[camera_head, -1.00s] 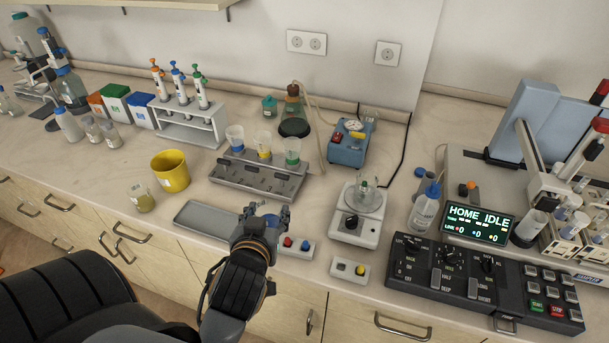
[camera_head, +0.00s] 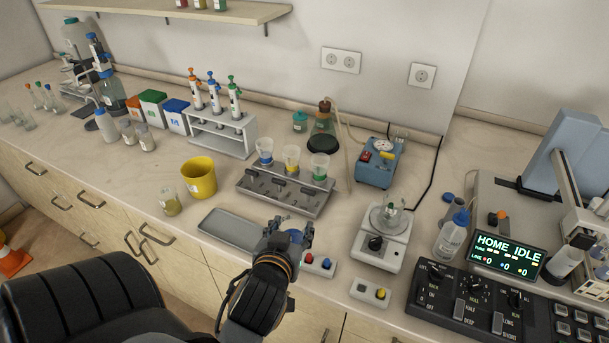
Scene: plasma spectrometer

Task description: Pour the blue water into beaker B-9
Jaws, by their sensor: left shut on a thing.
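My left gripper (camera_head: 291,232) is shut on a small bluish thing (camera_head: 296,237), mostly hidden by the fingers; I cannot tell what it is. It is above the bench front, between the grey tray and the white balance. A cup with blue at its bottom (camera_head: 264,148) stands in the grey rack (camera_head: 251,183), beside a yellow one (camera_head: 291,157) and a green one (camera_head: 320,164). A small glass vessel (camera_head: 391,215) stands on the balance (camera_head: 383,246). No B-9 label is readable, so I cannot tell which beaker it is. My right gripper is not in view.
A shallow grey tray (camera_head: 230,231) lies left of my gripper. A yellow bucket (camera_head: 199,179) and a small jar (camera_head: 171,205) stand further left. Button boxes (camera_head: 319,264) and (camera_head: 370,292) lie near the front edge. A wash bottle (camera_head: 452,237) and the console (camera_head: 500,308) stand right.

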